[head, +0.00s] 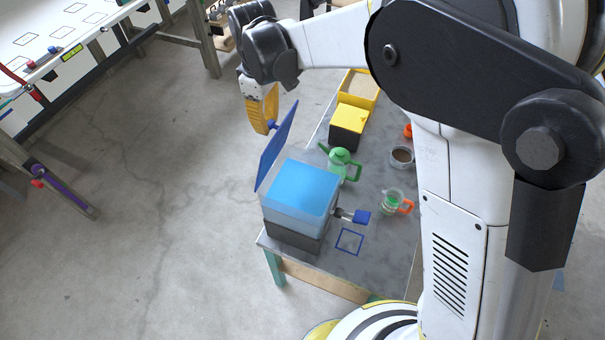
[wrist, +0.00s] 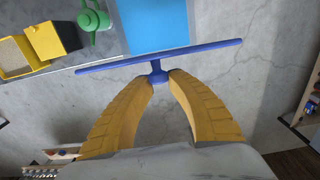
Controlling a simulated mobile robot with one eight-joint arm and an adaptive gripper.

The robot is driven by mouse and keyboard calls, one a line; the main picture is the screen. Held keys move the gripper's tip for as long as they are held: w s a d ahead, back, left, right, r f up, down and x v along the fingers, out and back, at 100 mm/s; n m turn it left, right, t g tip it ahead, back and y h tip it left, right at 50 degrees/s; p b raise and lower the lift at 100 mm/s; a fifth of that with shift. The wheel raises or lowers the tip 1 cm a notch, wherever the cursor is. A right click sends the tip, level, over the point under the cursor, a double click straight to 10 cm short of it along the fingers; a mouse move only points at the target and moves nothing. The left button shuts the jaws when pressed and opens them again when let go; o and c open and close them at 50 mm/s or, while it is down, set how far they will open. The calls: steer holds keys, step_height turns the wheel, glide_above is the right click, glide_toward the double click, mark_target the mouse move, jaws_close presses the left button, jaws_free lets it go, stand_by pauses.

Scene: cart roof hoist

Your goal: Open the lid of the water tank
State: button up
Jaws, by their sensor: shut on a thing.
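The water tank (head: 286,210) stands at the near left corner of the grey table, a clear box of blue water on a dark base. Its blue lid (head: 277,148) is raised and stands tilted up along the tank's left side. In the wrist view the lid (wrist: 210,47) shows edge-on, with blue water (wrist: 155,25) behind it. My gripper (head: 270,122) has yellow fingers and is at the lid's upper part. In the wrist view my gripper (wrist: 160,78) is shut on the lid's small blue knob.
A green watering can (head: 341,163), a yellow and black box (head: 349,123), a cup of brown stuff (head: 401,156) and a clear jug with orange handle (head: 393,202) stand on the table (head: 375,237). A blue tap (head: 360,216) juts from the tank's right. Floor left of the table is clear.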

steer(key=shift+w+a+f+b, duration=0.15)
steer(key=shift+w+a, duration=0.25)
steer(key=shift+a, duration=0.65)
steer(key=shift+w+a+f+b, duration=0.1)
steer(key=shift+w+a+b, duration=0.2)
steer(key=shift+a, duration=0.7)
steer(key=o, duration=0.7)
steer(key=shift+r, duration=0.1)
step_height(320, 180, up, 8)
steer(key=p, duration=0.4)
